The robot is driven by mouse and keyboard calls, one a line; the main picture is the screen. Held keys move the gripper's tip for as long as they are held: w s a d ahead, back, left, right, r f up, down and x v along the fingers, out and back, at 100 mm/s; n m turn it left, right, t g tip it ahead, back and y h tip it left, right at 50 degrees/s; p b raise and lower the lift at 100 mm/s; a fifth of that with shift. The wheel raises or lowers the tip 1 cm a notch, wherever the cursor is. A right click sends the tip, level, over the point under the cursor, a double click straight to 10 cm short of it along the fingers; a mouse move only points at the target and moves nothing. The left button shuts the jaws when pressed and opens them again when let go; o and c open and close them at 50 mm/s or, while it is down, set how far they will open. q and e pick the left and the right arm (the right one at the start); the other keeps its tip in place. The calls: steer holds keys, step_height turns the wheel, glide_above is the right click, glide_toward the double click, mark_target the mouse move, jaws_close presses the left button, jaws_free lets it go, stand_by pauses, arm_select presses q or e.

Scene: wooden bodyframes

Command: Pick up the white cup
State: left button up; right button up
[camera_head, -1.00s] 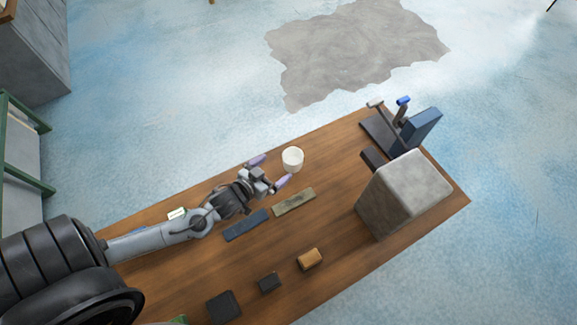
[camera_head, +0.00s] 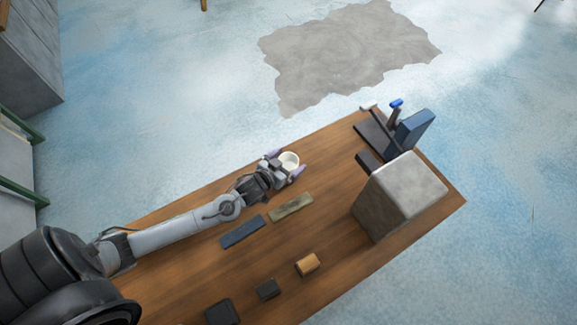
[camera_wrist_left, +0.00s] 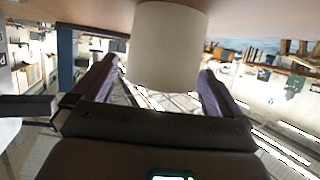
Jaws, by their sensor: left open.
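The white cup (camera_head: 290,160) stands on the wooden table (camera_head: 335,235) near its far edge. My left gripper (camera_head: 287,161) is open, with its purple-tipped fingers on either side of the cup. In the left wrist view the cup (camera_wrist_left: 167,45) sits between the two open fingers (camera_wrist_left: 158,85), with a visible gap at the left finger and a narrower one at the right. The gripper partly hides the cup in the head view. My right gripper is not in view.
A blue block (camera_head: 243,232) and an olive block (camera_head: 291,207) lie close to my left gripper. A grey stone block (camera_head: 400,195) and a blue-and-black device (camera_head: 408,132) stand at the right. Small dark blocks (camera_head: 268,290) and a tan block (camera_head: 307,265) lie nearer.

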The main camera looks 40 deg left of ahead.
arm_select(q)
steer(key=shift+w+f, duration=0.15)
steer(key=shift+w, duration=0.15)
steer(key=c, duration=1.1)
steer(key=shift+c, duration=0.2)
